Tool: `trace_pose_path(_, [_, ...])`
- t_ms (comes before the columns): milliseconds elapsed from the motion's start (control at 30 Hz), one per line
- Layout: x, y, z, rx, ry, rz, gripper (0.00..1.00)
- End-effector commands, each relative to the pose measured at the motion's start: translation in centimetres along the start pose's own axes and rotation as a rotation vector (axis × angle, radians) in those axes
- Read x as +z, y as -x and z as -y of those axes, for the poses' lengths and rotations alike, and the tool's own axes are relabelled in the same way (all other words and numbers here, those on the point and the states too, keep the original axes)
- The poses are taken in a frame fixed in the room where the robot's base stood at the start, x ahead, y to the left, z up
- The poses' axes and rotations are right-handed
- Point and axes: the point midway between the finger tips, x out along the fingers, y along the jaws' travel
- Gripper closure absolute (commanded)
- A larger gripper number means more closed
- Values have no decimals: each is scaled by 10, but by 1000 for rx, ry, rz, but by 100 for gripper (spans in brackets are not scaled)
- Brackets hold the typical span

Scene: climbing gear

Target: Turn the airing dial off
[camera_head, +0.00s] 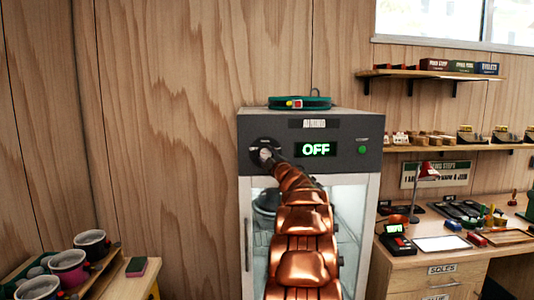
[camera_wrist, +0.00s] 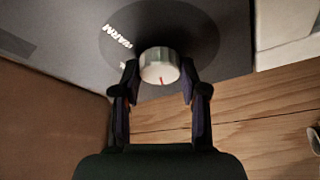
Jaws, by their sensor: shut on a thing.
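The airing dial (camera_wrist: 159,66) is a pale round knob with a red mark, on a dark round plate with white lettering, partly readable as "WARM". In the wrist view the red mark points toward the bottom of the picture. My gripper (camera_wrist: 160,78) has one finger on each side of the knob and is shut on it. In the head view my copper-coloured arm reaches up to the dial on the cabinet's (camera_head: 371,130) dark top panel, and my gripper hides most of the knob. The green display (camera_head: 316,150) beside it reads "OFF".
A green coil (camera_head: 300,103) lies on top of the cabinet, whose glass door is below the panel. A workbench (camera_head: 437,263) with a red lamp (camera_head: 427,172) stands at right under shelves. Cups (camera_head: 68,268) stand on a table at lower left.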

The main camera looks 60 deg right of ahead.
Motion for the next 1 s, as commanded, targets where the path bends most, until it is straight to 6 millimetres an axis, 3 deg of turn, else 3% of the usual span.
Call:
trace_pose_path(733, [1,0,0,-33,79,1,92])
trace_pose_path(767, [1,0,0,-33,79,1,54])
trace_pose_path(1000, [0,0,0,-32,79,0,32])
